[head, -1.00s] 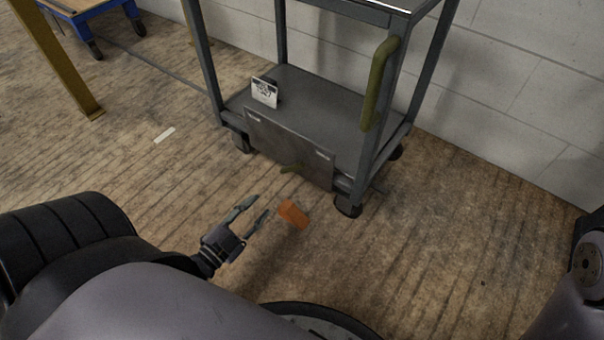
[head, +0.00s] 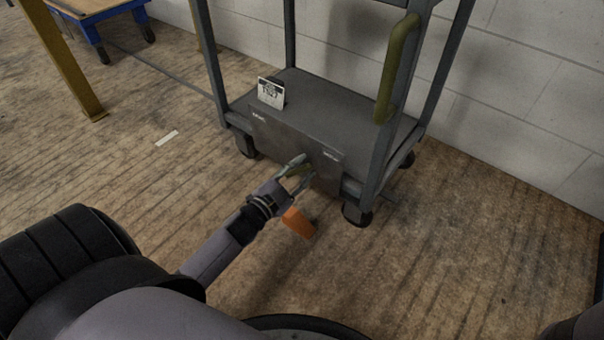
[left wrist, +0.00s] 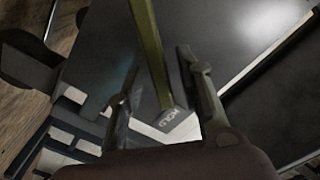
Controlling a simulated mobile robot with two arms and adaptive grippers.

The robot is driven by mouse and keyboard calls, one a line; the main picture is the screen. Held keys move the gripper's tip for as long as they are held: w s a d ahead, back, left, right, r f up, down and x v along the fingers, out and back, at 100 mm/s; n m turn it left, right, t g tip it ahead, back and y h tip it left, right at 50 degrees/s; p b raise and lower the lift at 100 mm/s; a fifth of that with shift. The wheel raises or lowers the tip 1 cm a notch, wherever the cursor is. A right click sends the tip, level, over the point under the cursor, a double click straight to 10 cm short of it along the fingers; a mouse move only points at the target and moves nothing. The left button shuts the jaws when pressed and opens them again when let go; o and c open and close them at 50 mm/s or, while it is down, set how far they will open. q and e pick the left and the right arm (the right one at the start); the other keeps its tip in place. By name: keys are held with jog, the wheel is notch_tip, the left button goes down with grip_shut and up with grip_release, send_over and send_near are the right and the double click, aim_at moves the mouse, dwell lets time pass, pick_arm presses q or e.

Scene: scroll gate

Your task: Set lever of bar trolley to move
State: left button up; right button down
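The bar trolley (head: 345,95) is a dark grey cart beside the wall. Its front plate (head: 275,135) has a small label at each upper corner; the left wrist view shows a label reading HOLD (left wrist: 173,116). The olive lever (left wrist: 148,40) sits on this plate, and in the head view it is mostly hidden by my gripper. My left gripper (head: 300,170) is at the plate, its fingers apart on either side of the lever. The left wrist view shows these open fingers (left wrist: 162,95), with gaps beside the lever. My right gripper is out of view.
An orange block (head: 298,222) lies on the floor just below my left gripper. An olive handle (head: 397,68) stands on the trolley's right post. A printed card (head: 270,93) stands on the lower shelf. A yellow post (head: 62,60) and blue cart (head: 95,18) are at left. Floor at right is clear.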

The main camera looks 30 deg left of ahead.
pick_arm(q)
jog(key=shift+w, duration=0.25)
jog(key=shift+c, duration=0.5)
grip_shut()
dwell(0.4)
